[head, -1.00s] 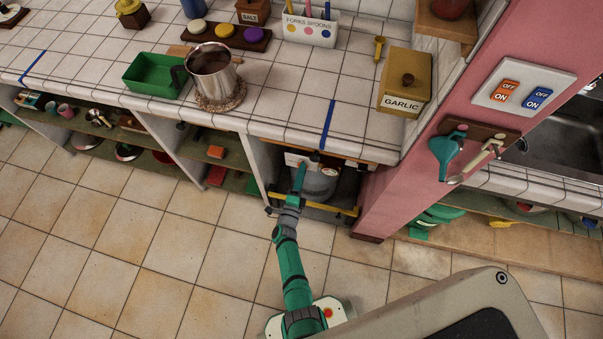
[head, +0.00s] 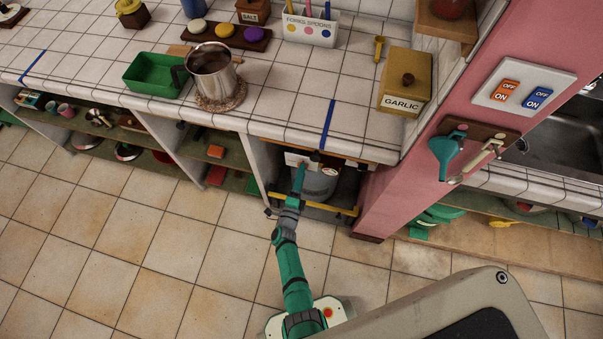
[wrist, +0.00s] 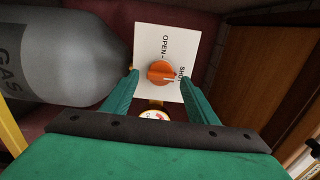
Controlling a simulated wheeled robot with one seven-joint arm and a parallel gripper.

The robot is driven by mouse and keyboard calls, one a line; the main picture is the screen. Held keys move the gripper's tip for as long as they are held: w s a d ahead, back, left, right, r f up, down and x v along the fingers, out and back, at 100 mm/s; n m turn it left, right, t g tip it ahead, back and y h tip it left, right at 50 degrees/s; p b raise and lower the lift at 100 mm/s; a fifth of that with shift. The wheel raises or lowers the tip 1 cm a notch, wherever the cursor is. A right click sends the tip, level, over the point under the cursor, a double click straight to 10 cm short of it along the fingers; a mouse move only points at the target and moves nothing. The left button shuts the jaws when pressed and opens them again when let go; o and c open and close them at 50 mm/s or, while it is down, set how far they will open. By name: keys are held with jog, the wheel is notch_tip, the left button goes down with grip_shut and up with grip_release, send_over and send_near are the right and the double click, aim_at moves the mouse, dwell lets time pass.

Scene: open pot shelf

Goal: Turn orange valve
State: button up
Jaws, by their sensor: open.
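The orange valve (wrist: 161,73) is a round knob on a white plate (wrist: 150,38) marked OPEN and SHUT in the wrist view. A pale mark on the knob lies toward the SHUT side. My gripper (wrist: 158,82) is open, its two green fingers on either side of the knob and a little short of it; I cannot tell if they touch it. In the head view my gripper (head: 299,172) reaches into the low bay under the counter, and the valve is hidden there.
A grey gas cylinder (wrist: 60,55) stands left of the plate, close to the left finger. A yellow bar (head: 335,209) crosses the front of the bay. A wooden panel (wrist: 245,75) is at the right. A round gauge (wrist: 153,115) shows below the knob.

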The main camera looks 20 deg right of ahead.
jog(key=v, duration=1)
jog(key=shift+s+a, duration=0.1)
jog(key=s+a+r+n+t+y, duration=0.1)
jog(key=s+a+r+n+y, duration=0.25)
jog(key=s+r+n, duration=0.4)
jog(key=s+a+r+n+t+y, duration=0.1)
jog(key=s+a+r+n+y, duration=0.2)
jog(key=s+a+r+n, duration=0.4)
jog(key=s+r+n+y, duration=0.1)
jog(key=s+r+n, duration=0.4)
jog(key=r, duration=0.3)
jog(key=s+r+n+g+y, duration=0.1)
jog(key=s+r+n+y, duration=0.1)
jog(key=s+r+n, duration=0.3)
notch_tip(320, 180, up, 5)
jog(key=shift+s+a+f+g, duration=0.2)
jog(key=shift+s+a+g, duration=0.1)
jog(key=shift+s, duration=0.5)
jog(key=shift+n+y, duration=0.25)
